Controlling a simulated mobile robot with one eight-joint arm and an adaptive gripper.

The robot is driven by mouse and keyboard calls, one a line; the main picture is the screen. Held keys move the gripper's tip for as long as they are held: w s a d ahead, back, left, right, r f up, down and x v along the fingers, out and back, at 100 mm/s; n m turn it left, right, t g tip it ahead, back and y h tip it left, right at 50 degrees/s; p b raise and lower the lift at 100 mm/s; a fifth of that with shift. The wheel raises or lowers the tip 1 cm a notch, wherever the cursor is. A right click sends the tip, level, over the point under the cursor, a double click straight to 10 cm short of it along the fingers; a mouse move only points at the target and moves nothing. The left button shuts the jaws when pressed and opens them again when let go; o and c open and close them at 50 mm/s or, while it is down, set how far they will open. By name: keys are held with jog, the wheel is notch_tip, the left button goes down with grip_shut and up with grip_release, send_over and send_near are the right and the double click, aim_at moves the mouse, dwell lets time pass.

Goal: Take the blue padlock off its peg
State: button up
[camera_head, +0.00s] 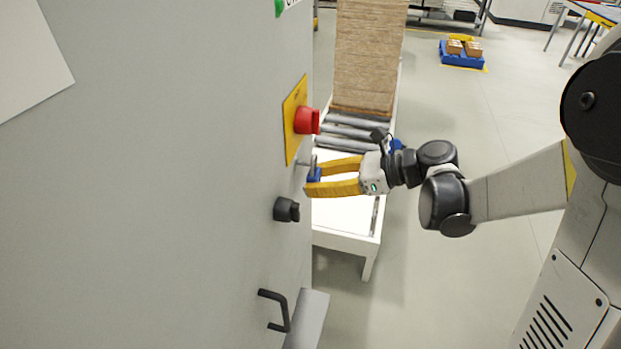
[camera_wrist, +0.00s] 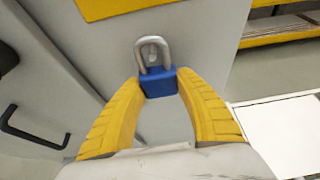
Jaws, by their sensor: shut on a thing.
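The blue padlock (camera_wrist: 158,81) is between the yellow fingertips of my gripper (camera_wrist: 159,84) in the wrist view. Its grey shackle (camera_wrist: 152,48) stands upright above the body, around a pale peg (camera_wrist: 151,52) on the grey cabinet face. In the head view the padlock (camera_head: 314,175) is a small blue patch at the fingertips, partly hidden by them. My gripper (camera_head: 316,179) reaches in from the right and is shut on the padlock's body, close to the cabinet. I cannot tell exactly how far along the peg the shackle sits.
A red button (camera_head: 306,120) on a yellow plate (camera_head: 292,130) sits just above the padlock. A black knob (camera_head: 286,209) and a black handle (camera_head: 278,310) are below on the cabinet (camera_head: 170,180). A roller conveyor (camera_head: 350,130) runs behind.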

jog(key=s+d, duration=0.2)
jog(key=d, duration=0.4)
jog(key=shift+s+d, duration=0.25)
jog(key=shift+d, duration=0.1)
dwell(0.5)
jog(key=shift+w+f+b, duration=0.1)
jog(key=shift+b, duration=0.2)
